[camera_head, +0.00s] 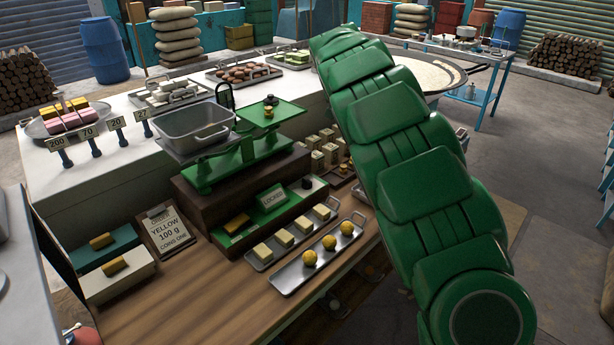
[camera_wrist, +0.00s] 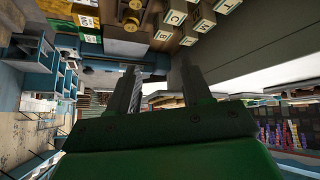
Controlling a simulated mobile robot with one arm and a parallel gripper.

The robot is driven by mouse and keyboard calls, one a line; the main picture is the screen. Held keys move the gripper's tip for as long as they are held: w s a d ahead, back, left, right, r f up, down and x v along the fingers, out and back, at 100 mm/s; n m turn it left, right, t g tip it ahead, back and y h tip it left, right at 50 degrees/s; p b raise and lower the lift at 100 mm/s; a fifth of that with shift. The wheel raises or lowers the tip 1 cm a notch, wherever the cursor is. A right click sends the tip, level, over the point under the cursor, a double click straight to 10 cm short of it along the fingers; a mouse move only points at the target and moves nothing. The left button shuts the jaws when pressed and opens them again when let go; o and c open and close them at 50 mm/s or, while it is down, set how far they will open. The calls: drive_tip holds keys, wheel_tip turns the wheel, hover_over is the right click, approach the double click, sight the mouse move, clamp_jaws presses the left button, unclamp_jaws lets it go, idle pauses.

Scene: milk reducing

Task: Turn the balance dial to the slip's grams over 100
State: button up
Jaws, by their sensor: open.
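A green balance (camera_head: 225,165) stands on a dark wooden block, with a grey metal pan (camera_head: 195,128) on its left side and a green plate (camera_head: 274,113) on its right. The slip (camera_head: 166,230) lies on a clipboard left of the balance and reads "YELLOW 100 g COINS ONE". A green tray in front of the balance holds a sign (camera_head: 272,197) reading "LOCKED" and a small black knob (camera_head: 307,184); I cannot tell whether this is the dial. My gripper (camera_wrist: 160,85) is open and empty in the wrist view; in the head view I cannot make it out.
Trays of pale blocks (camera_head: 285,238) and yellow round pieces (camera_head: 310,258) lie on the wooden counter. Cream boxes (camera_head: 318,160) stand right of the balance, near my green arm. Number tags stand at the left.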

drive_tip(key=s+a+f+m+g+y, duration=0.2)
drive_tip(key=s+a+f+m+g, duration=0.2)
drive_tip(key=s+a+f, duration=0.25)
drive_tip(key=m+g+y, duration=0.1)
drive_tip(key=m+g, duration=0.1)
drive_tip(key=g, duration=0.1)
hover_over(307, 180)
wheel_tip(307, 180, down, 2)
drive_tip(key=shift+f, duration=3.9)
drive_tip(key=c, duration=0.8)
drive_tip(key=shift+o, duration=0.2)
